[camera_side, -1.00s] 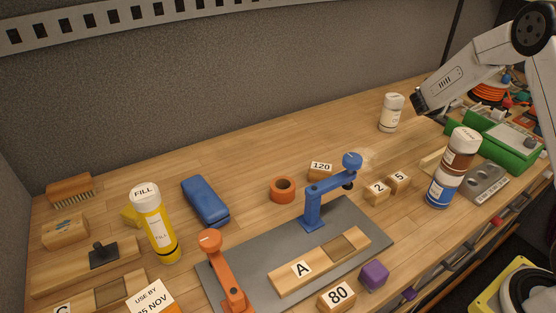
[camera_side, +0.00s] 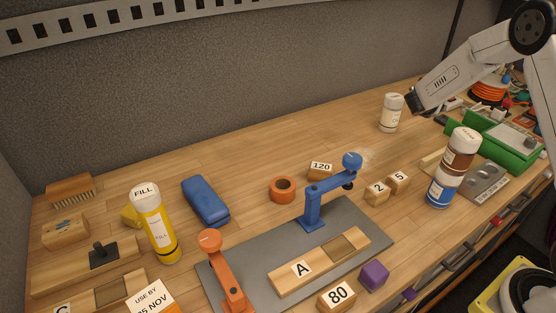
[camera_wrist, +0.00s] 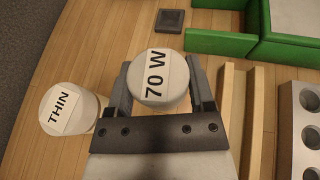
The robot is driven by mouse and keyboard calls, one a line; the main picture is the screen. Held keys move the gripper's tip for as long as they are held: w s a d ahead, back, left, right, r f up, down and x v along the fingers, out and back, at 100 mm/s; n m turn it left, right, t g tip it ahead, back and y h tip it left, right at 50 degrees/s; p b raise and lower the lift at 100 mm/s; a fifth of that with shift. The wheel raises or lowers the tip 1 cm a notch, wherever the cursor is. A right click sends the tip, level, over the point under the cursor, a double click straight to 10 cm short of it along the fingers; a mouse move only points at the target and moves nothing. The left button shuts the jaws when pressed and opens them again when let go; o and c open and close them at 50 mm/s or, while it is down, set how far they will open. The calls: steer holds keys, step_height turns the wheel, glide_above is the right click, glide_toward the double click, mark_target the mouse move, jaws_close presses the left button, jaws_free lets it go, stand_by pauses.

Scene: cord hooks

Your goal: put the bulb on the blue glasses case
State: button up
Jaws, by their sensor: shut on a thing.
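The blue glasses case (camera_side: 205,200) lies closed on the left half of the bench, behind the grey mat. In the wrist view my gripper (camera_wrist: 162,88) has its two fingers on either side of a round white piece marked "70 W", which I take to be the bulb (camera_wrist: 171,65). The gripper is shut on it. In the side view my gripper (camera_side: 413,101) is at the right rear, beside the white-capped bottle and far from the case. The held bulb cannot be made out there.
The white-capped bottle (camera_side: 391,112), marked "THIN" in the wrist view (camera_wrist: 68,108), stands close to my gripper. A green box (camera_side: 503,140) and a brown bottle (camera_side: 460,152) are at right. A yellow FILL bottle (camera_side: 156,225) and orange ring (camera_side: 283,189) flank the case.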

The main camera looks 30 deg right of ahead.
steer(key=w+a+r+n+t+y, duration=0.1)
steer(key=w+a+n+t+y, duration=0.15)
steer(key=a, duration=0.75)
steer(key=w+a+r+n+t+y, duration=0.1)
steer(key=w+a+r+n+t, duration=0.15)
steer(key=a, duration=0.85)
steer(key=w+a+r+n+t+y, duration=0.1)
steer(key=w+a+n+t+y, duration=0.15)
steer(key=a, duration=0.75)
steer(key=s+a+r+n+y, duration=0.1)
steer(key=s+a+n+y, duration=0.2)
steer(key=a, duration=0.7)
steer(key=s+a+r+n+t+y, duration=0.1)
steer(key=s+a+n+y, duration=0.2)
steer(key=a, duration=0.7)
steer(key=s+a+r+n+t+y, duration=0.1)
steer(key=s+a+n+y, duration=0.2)
steer(key=a, duration=0.8)
steer(key=shift+s+y, duration=0.3)
steer(key=shift+s, duration=0.8)
steer(key=shift+w+n, duration=0.1)
steer(key=shift+n, duration=0.15)
glide_above(205, 194)
steer(key=f, duration=0.8)
steer(key=shift+s+d+f, duration=0.15)
steer(key=shift+s, duration=0.25)
steer(key=shift+w+a+f, duration=0.2)
steer(key=shift+w+f, duration=0.15)
steer(key=shift+f, duration=0.1)
